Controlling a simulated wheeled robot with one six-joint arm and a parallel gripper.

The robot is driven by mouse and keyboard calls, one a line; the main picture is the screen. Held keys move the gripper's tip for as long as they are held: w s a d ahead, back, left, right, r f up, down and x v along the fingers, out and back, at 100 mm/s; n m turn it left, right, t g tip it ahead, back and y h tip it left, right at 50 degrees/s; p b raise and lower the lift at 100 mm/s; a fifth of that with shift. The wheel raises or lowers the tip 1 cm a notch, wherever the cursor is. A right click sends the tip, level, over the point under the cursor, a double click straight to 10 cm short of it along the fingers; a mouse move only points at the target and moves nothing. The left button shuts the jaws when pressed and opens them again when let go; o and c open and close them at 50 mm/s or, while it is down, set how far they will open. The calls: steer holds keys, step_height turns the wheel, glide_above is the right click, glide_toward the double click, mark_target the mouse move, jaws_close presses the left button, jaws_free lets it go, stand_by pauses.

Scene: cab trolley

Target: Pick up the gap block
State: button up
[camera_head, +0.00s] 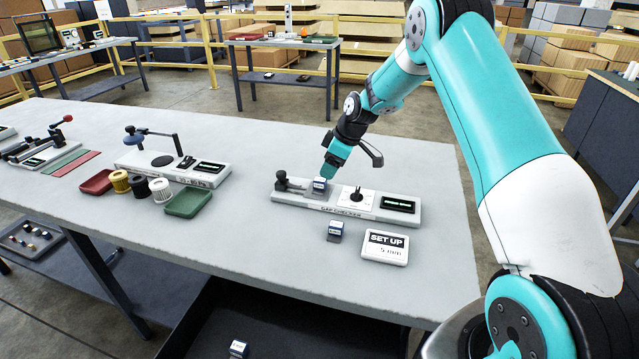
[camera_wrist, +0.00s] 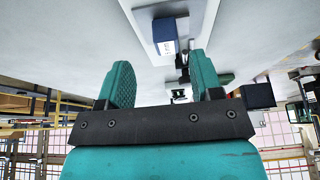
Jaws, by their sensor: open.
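A small blue-and-white block (camera_head: 319,186) sits on the left part of the grey gap checker (camera_head: 300,209), beside a dark knob. A similar block (camera_head: 335,231) stands on the table in front of the checker, and another (camera_head: 238,347) lies below the table edge. I cannot tell which of them is the gap block. My gripper (camera_head: 332,172) is just above the block on the checker. In the wrist view my gripper (camera_wrist: 160,62) has its teal fingers wide apart, with a blue-and-white block (camera_wrist: 165,36) beyond the fingertips, not clasped.
The checker carries a white plate with a black post (camera_head: 357,194) and a dark display (camera_head: 398,204). A "SET UP" sign (camera_head: 385,247) lies in front. To the left are a green tray (camera_head: 188,202), several spools and other fixtures. The table's right end (camera_head: 440,190) is clear.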

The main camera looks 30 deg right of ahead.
mark_target(320, 179)
steer(key=a+f, duration=0.1)
steer(key=w+a+f+p, duration=0.1)
steer(key=f, duration=0.1)
steer(key=shift+f+p, duration=0.1)
steer(key=shift+p, duration=0.2)
steer(key=shift+w+a+f, duration=0.15)
steer(key=shift+f, duration=0.35)
steer(key=c, duration=1)
steer(key=shift+c, duration=0.2)
steer(key=shift+r, duration=0.15)
